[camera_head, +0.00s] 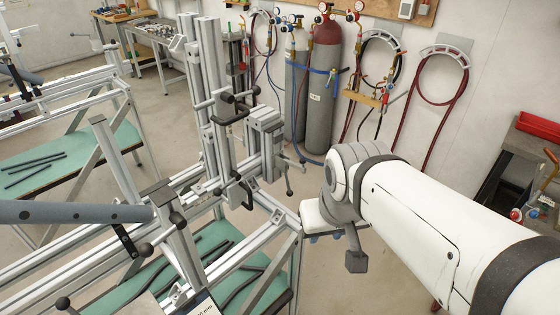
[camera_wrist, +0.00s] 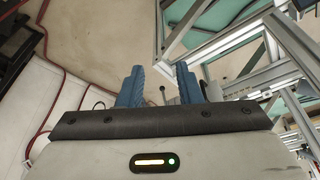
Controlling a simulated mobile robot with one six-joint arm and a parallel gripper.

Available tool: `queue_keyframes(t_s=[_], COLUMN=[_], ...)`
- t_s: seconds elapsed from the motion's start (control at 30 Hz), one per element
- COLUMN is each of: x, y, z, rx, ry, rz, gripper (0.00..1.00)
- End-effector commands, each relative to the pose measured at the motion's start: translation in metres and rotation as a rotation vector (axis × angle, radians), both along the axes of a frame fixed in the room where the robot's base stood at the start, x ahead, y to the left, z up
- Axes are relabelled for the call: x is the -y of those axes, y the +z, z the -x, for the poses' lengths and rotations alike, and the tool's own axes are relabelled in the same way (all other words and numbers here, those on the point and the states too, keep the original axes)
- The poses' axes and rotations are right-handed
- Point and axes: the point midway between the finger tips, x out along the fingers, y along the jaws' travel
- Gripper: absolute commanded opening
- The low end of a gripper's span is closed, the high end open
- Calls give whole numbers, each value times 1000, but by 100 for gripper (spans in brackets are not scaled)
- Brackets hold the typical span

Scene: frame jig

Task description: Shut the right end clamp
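The jig (camera_head: 270,208) is a silver profile frame. At its right end a grey clamp block (camera_head: 266,135) has a lever (camera_head: 288,175) hanging down with a dark knob, apparently the right end clamp. Whether it is shut is unclear. My gripper (camera_head: 325,238) is to the right of the lever and apart from it, partly hidden by my wrist. In the wrist view my gripper (camera_wrist: 160,78) has two blue fingers spread apart with nothing held. A small dark-tipped lever (camera_wrist: 163,91) shows beyond, between the fingers.
A grey tube (camera_head: 75,212) lies across the left of the jig. Dark bars lie on the green shelf (camera_head: 205,245) below. Gas cylinders (camera_head: 322,95) with hoses stand behind. Profile frame members (camera_wrist: 285,50) are right in the wrist view. Floor right of the jig is clear.

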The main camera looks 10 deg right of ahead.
Motion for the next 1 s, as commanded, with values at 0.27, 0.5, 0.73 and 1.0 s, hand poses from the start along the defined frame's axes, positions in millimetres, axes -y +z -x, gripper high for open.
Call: queue_keyframes(t_s=[0.27,0.5,0.73,1.0], x=[1,39,68,61], y=[-1,-29,-80,-161], z=[-3,-73,-195,-299], rx=[5,139,399,676], ry=[-2,-21,59,255], rz=[3,95,184,88], gripper=[32,32,32,32])
